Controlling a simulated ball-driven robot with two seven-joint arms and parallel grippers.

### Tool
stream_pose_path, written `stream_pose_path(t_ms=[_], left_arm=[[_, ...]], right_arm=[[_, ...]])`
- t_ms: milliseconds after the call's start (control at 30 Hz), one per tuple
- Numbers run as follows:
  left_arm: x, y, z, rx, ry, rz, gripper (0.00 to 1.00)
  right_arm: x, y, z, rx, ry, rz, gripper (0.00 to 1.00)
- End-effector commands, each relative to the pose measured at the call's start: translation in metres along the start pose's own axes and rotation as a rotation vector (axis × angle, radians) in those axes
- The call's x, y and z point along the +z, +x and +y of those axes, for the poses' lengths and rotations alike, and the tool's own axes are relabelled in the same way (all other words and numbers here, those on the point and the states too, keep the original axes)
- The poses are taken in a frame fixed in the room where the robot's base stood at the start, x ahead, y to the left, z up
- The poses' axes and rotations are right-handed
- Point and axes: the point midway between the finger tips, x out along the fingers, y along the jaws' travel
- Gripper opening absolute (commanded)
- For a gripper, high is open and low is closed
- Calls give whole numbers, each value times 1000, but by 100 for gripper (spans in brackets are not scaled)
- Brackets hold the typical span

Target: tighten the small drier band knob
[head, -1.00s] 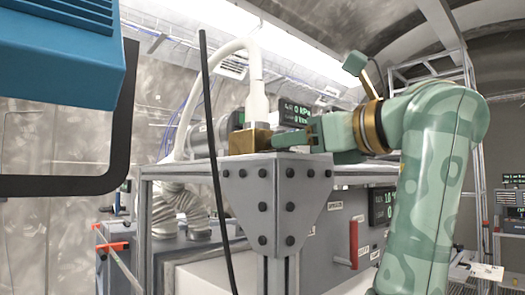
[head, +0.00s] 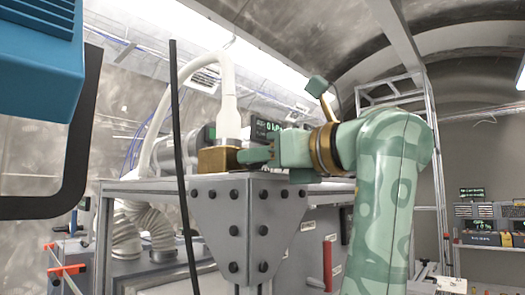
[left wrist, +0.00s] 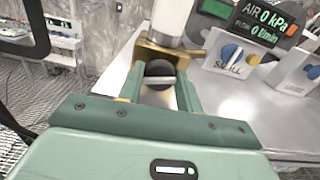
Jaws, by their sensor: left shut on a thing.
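A brass block (head: 219,160) sits at the foot of a white upright hose fitting (head: 229,112) on the steel bench top. The block also shows in the left wrist view (left wrist: 168,52). My left gripper (head: 244,156) reaches it from the right in the head view. In the left wrist view, its two green fingers (left wrist: 161,84) are shut on a dark round knob (left wrist: 158,69) on the near side of the block. A pale bar crosses between the fingers below the knob. In the head view the fingers hide the knob. My right gripper is not in view.
Blue knobs (left wrist: 232,53) on grey mounts stand right of the fitting in the left wrist view, beside a lit air display (left wrist: 265,22). The bench top (left wrist: 225,112) near the gripper is clear.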

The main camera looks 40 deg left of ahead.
Motion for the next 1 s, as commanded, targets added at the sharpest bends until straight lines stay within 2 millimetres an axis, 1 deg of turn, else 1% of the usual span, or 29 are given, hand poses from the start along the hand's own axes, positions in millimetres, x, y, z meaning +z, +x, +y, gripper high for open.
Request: stream_pose_path(t_ms=[33,100,200,300,533,567,600,633,1000], left_arm=[[5,-1,-2,-9,79,9,12],[5,0,-2,-9,200,10,12],[3,1,-2,-3,319,5,12],[1,1,-2,-2,358,4,12],[0,1,-2,-1,359,3,12],[0,1,-2,-1,359,3,41],[0,1,-2,-1,358,3,52],[0,1,-2,-1,358,3,57],[0,1,-2,0,357,4,57]], right_arm=[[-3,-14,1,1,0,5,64],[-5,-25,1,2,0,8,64],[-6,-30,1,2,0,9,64],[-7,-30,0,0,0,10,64],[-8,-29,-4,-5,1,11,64],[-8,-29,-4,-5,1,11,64],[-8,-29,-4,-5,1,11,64],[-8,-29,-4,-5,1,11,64],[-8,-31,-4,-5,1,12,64]])
